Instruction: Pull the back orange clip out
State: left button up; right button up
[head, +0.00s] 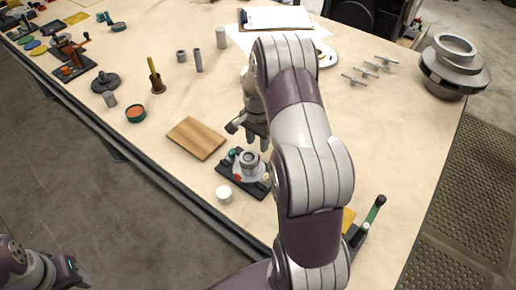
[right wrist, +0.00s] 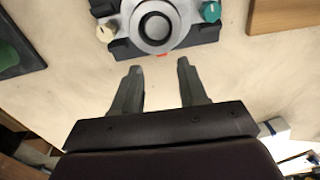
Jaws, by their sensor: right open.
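The split casing (head: 249,159) is a round grey body on a black base (head: 229,177). It has a teal knob on its left and an orange part (head: 238,178) at its front. In the right wrist view the casing (right wrist: 154,27) is at the top, and a small orange piece, the back orange clip (right wrist: 162,55), shows at its near edge. My right gripper (right wrist: 158,68) is open and empty, its fingertips just short of that clip. In the head view this gripper (head: 256,144) is behind the casing, and the back clip is hidden there.
A wooden board (head: 196,138) lies left of the casing and a white cylinder (head: 224,194) stands in front. A green-handled tool (head: 375,208) is at the right. Grey cylinders and an orange-topped tin (head: 136,112) stand farther left. The table right of my arm is mostly clear.

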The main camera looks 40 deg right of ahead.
jog(key=f, duration=0.5)
jog(key=shift+w+d+f, duration=0.15)
jog(key=shift+w+f, duration=0.05)
jog(key=shift+w, duration=0.05)
jog(key=shift+s+f, duration=0.1)
jog(key=shift+f, duration=0.3)
